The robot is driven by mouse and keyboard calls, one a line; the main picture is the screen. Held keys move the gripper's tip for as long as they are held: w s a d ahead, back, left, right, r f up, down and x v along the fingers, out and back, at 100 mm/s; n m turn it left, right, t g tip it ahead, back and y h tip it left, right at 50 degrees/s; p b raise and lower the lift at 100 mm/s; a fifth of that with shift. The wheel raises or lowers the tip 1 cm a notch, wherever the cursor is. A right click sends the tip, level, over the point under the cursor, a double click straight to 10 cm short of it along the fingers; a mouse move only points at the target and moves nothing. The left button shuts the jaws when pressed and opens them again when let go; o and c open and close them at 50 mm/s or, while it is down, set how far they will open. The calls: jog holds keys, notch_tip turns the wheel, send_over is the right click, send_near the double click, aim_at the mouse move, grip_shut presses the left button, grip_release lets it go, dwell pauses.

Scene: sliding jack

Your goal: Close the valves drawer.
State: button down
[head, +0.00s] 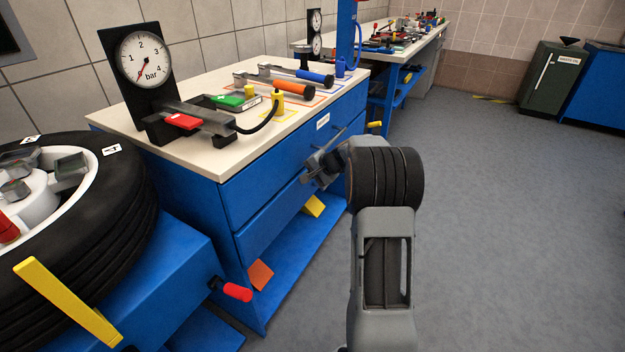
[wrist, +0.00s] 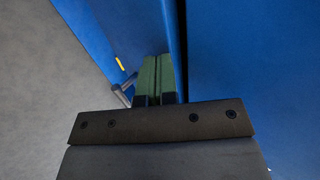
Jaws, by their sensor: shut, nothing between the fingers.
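The blue drawer cabinet (head: 235,185) has an upper drawer front with a small white label (head: 323,122), too small to read, and another drawer front (head: 262,228) below it. I cannot tell from the label which is the valves drawer, nor whether either stands slightly out. My gripper (head: 309,180) is at the drawer fronts, partly hidden by my wrist. In the wrist view its green fingers (wrist: 157,75) are together and empty, beside blue panels (wrist: 235,50) with a dark edge between them. A grey bar, perhaps a handle (wrist: 122,95), shows left of the fingers.
A gauge (head: 144,58) and tools stand on the white worktop (head: 190,150). A tyre (head: 110,220) on a blue machine with a red-tipped lever (head: 237,292) is at the left. Grey floor (head: 500,230) at the right is clear.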

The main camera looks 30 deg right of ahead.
jog(key=shift+w+a, duration=0.3)
jog(key=shift+w, duration=0.05)
jog(key=shift+a+r, duration=0.1)
jog(key=shift+a, duration=0.05)
jog(key=s+d+f+p+v, duration=0.1)
jog(key=s+f+p+v, duration=0.1)
jog(key=v, duration=1.1)
jog(key=s+a+r+n+g+h+p, duration=0.1)
jog(key=s+a+r+n+g+p, duration=0.2)
jog(key=a+r+p, duration=0.45)
jog(key=s+a+r+n+g+h+p, duration=0.1)
jog(key=s+a+r+n+p, duration=0.1)
jog(key=s+a+r+p, duration=0.6)
jog(key=s+a+r+n+h+p, duration=0.3)
jog(key=s+a+r+n+p, duration=0.2)
jog(key=s+r+p, duration=0.5)
jog(key=shift+s+a+r+n+p, duration=0.25)
jog(key=shift+s+n+p, duration=0.2)
jog(key=shift+s+n, duration=0.2)
